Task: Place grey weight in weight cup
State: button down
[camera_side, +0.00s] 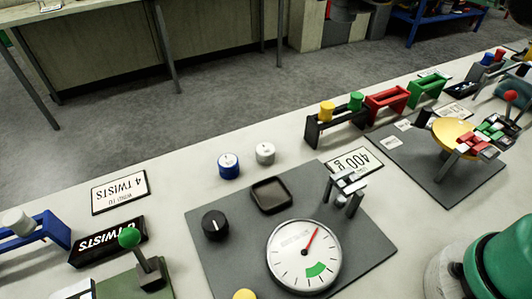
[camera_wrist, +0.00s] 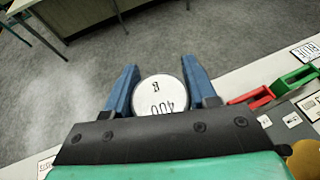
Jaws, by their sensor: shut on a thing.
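In the wrist view my gripper (camera_wrist: 160,95) is shut on a round weight (camera_wrist: 160,100) with a white top marked 400 and a thin grey rim. Its two blue fingers sit on either side of it, and only floor shows behind it. The weight's side is hidden. In the side view a grey weight (camera_side: 265,153) with a pale top stands on the table beside a blue weight (camera_side: 228,167). A dark square dish (camera_side: 270,195) lies on the grey board by the dial; I cannot tell whether it is the weight cup. My gripper's fingers are not seen in the side view.
The dial gauge (camera_side: 304,255) and a black knob (camera_side: 215,224) sit on the grey board (camera_side: 365,245). A 400 g sign (camera_side: 354,163) lies beyond. Red (camera_side: 386,102) and green (camera_side: 427,91) racks stand farther right. A green-knobbed lever (camera_side: 145,262) stands lower left.

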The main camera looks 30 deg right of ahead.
jog(key=shift+s+d, duration=0.35)
jog(key=shift+d, duration=0.15)
jog(key=shift+a+f, duration=0.1)
jog(key=shift+f, duration=0.05)
jog(key=s+a+f+m+g+h, duration=0.1)
jog(key=s+a+f+m+h, duration=0.15)
jog(key=a, duration=0.55)
jog(key=s+a+f+m+g+h, duration=0.15)
jog(key=s+a, duration=0.25)
jog(key=a, duration=0.4)
jog(key=shift+t, duration=0.45)
notch_tip(320, 180, down, 20)
jog(key=shift+s+r, duration=0.1)
jog(key=shift+s, duration=0.05)
jog(key=shift+c, duration=1.4)
grip_release()
